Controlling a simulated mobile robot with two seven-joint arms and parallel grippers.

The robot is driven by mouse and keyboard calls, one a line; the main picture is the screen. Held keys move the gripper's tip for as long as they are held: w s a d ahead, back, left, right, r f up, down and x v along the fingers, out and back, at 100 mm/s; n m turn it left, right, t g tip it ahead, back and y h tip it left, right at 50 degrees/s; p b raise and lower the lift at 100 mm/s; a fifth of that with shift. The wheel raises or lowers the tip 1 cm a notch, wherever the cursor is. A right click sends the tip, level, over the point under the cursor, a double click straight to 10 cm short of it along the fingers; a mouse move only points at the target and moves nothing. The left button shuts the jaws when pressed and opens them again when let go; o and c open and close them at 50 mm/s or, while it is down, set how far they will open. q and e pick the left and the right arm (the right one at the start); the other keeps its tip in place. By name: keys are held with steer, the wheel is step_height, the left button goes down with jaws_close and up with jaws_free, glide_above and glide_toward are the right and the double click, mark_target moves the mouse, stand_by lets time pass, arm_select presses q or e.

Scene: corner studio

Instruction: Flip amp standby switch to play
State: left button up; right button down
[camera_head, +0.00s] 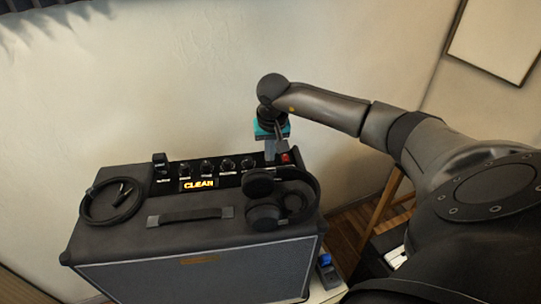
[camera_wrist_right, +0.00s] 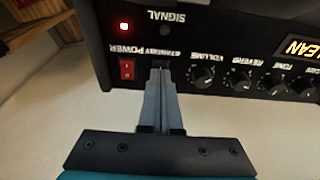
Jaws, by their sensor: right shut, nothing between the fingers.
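The black amp (camera_head: 190,267) stands with its control panel along its back top edge. In the right wrist view, the standby switch (camera_wrist_right: 161,63) sits under its STANDBY label, mostly hidden behind my fingertips. My right gripper (camera_wrist_right: 160,72) is shut and empty, its tips at the standby switch; I cannot tell whether they touch it. The switch's position cannot be made out. In the head view the right gripper (camera_head: 270,148) is at the panel's right end, beside the red power switch (camera_head: 284,157). My left gripper is not in view.
Headphones (camera_head: 265,215) lie on the amp's right top, close in front of the gripper. A coiled cable (camera_head: 112,202) lies at the left, the handle (camera_head: 190,216) between. The display (camera_head: 198,184) reads CLEAN. A red light (camera_wrist_right: 124,26) glows beside SIGNAL. A wall (camera_head: 170,70) stands behind.

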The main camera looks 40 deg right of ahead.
steer(key=shift+w+d+r, duration=0.1)
steer(key=shift+w+d, duration=0.1)
steer(key=shift+w, duration=0.15)
steer(key=shift+r+p, duration=0.3)
steer(key=shift+r, duration=0.25)
steer(key=p+v, duration=0.2)
steer(key=v, duration=0.1)
steer(key=shift+r+p, duration=0.3)
steer(key=shift+r, duration=0.05)
steer(key=s+a+r+b, duration=0.1)
steer(key=s+r, duration=0.3)
steer(key=r, duration=0.4)
steer(key=shift+a, duration=0.75)
